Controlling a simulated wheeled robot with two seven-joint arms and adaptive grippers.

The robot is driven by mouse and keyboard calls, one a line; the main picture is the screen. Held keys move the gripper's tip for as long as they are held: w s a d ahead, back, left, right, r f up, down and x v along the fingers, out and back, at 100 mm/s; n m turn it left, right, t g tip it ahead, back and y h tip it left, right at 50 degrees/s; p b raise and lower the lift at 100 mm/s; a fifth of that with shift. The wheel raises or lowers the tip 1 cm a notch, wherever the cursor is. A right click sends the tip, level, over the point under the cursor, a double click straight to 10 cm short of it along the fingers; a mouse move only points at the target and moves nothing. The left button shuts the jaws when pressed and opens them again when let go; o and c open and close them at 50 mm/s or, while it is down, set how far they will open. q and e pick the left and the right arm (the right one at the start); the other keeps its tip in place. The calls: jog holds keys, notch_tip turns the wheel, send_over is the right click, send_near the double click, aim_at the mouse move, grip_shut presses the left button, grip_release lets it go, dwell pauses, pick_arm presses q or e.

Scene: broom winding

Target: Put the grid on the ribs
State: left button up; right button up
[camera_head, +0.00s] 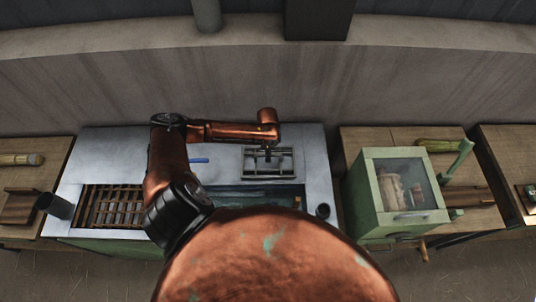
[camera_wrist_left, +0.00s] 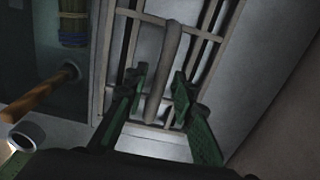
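The grey metal grid (camera_head: 254,172) lies on the pale worktop, right of centre in the head view. The left wrist view shows its bars (camera_wrist_left: 208,38) and a curved handle (camera_wrist_left: 167,65). My left gripper (camera_head: 268,147) is over the grid; in the left wrist view its green fingers (camera_wrist_left: 160,84) are apart, one on each side of the handle, with gaps visible. The brown slatted ribs (camera_head: 112,205) lie in the left part of the worktop's basin. My left arm hides part of the basin. My right gripper does not show.
A blue item (camera_head: 199,160) lies behind the basin. A green box with a clear lid (camera_head: 366,210) stands on the table to the right. A brush (camera_wrist_left: 73,22) shows in the left wrist view.

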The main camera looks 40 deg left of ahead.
pick_arm(q)
jog(key=shift+o, duration=0.7)
jog(key=shift+s+f, duration=0.1)
notch_tip(320, 180, up, 19)
jog(key=p, duration=0.8)
jog(key=shift+p, duration=0.3)
